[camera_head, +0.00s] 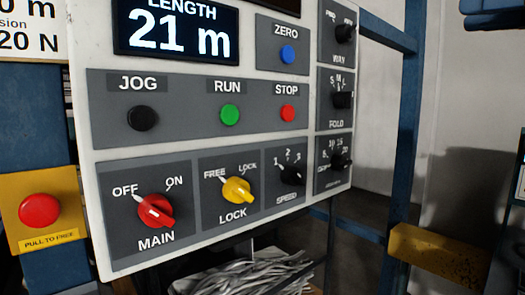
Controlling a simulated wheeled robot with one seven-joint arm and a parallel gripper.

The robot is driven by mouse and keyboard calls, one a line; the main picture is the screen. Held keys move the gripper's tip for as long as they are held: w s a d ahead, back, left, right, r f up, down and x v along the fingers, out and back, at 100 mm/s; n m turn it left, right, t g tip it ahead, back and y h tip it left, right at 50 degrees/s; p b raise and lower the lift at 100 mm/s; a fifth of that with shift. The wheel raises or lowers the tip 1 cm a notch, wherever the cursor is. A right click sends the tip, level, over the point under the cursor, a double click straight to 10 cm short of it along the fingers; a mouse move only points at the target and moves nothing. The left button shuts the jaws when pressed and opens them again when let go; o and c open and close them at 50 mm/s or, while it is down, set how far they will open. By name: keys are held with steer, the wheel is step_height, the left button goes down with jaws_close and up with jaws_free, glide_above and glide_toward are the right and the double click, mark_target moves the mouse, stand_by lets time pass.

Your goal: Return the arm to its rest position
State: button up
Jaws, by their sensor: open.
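My gripper is not in view in the head view. A white control panel (90,150) fills the left and middle of the picture. Its display (178,30) reads LENGTH 21 m. The red MAIN knob (157,211) has its white pointer toward OFF. The yellow LOCK knob (238,190) has its pointer toward FREE. The black SPEED knob (292,174) points toward 1. The JOG button (143,118) is black, the RUN button (230,115) green and the STOP button (288,113) red.
A red push button (39,211) on a yellow plate is at the left. Blue posts (405,130) stand right of the panel, with a yellow block (438,254) low at the right. Crumpled grey material (250,272) lies below the panel. A pale wall is behind.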

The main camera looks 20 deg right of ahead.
steer(key=s+a+f+m+t+h, duration=0.2)
steer(key=a+f+m+t, duration=0.3)
steer(key=f+m, duration=0.55)
steer(key=s+a+f+m+t+h, duration=0.1)
steer(key=s+a+f+m+t, duration=0.1)
steer(key=a+f+m, duration=0.65)
steer(key=s+a+f+m+t+h, duration=0.2)
steer(key=a+f+m+t, duration=0.25)
steer(key=f+m, duration=0.7)
steer(key=s+a+f+m+g, duration=0.2)
steer(key=s+f+m+g, duration=0.1)
steer(key=s+f, duration=0.5)
steer(key=s+a+f+m+g+h, duration=0.1)
steer(key=s+a+f+m+g, duration=0.1)
steer(key=s+f+g, duration=0.4)
steer(key=s+a+f+m+g+h, duration=0.1)
steer(key=s+f+m+g, duration=0.3)
steer(key=s+f, duration=0.6)
steer(key=shift+a, duration=0.75)
steer(key=shift+s+m+g, duration=0.1)
steer(key=shift+m+g, duration=0.15)
